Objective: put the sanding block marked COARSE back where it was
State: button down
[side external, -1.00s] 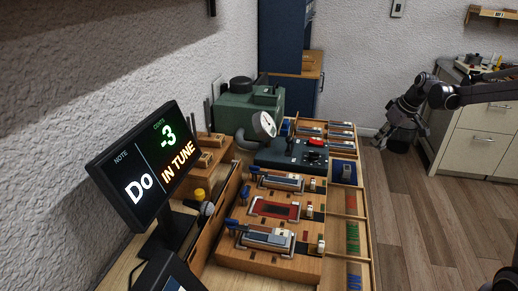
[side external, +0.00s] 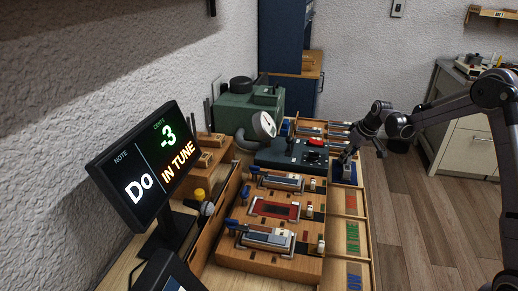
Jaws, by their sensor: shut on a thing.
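My gripper (side external: 348,157) is at the far part of the right-hand row of compartments, just over a dark blue pad (side external: 343,181). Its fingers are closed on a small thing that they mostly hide. I cannot read a marking on it, so I cannot tell whether it is the block marked COARSE. Nearer compartments of the same wooden tray (side external: 369,237) show a red patch (side external: 351,203), green lettering (side external: 352,238) and blue lettering (side external: 354,276). The lettering is too small to read with certainty.
A dark control box (side external: 290,157) with a red button stands left of my gripper, close by. A wooden fixture (side external: 260,262) with several clamped parts is nearer. A dial gauge (side external: 264,125), a green machine (side external: 248,108) and a tuner screen (side external: 150,165) stand left.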

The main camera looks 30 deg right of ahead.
jog(key=shift+f, duration=0.15)
jog(key=c, duration=1.1)
grip_release()
jog(key=shift+c, duration=0.2)
jog(key=v, duration=1.2)
jog(key=s+a+r+t, duration=0.1)
jog(key=s+a+r, duration=0.4)
jog(key=s+a, duration=0.6)
jog(key=s+a+f+t, duration=0.1)
jog(key=s+a+f, duration=0.2)
jog(key=s+a, duration=0.7)
jog(key=shift+s+a+f+t, duration=0.15)
jog(key=shift+a+f+t, duration=0.2)
jog(key=shift+a, duration=0.25)
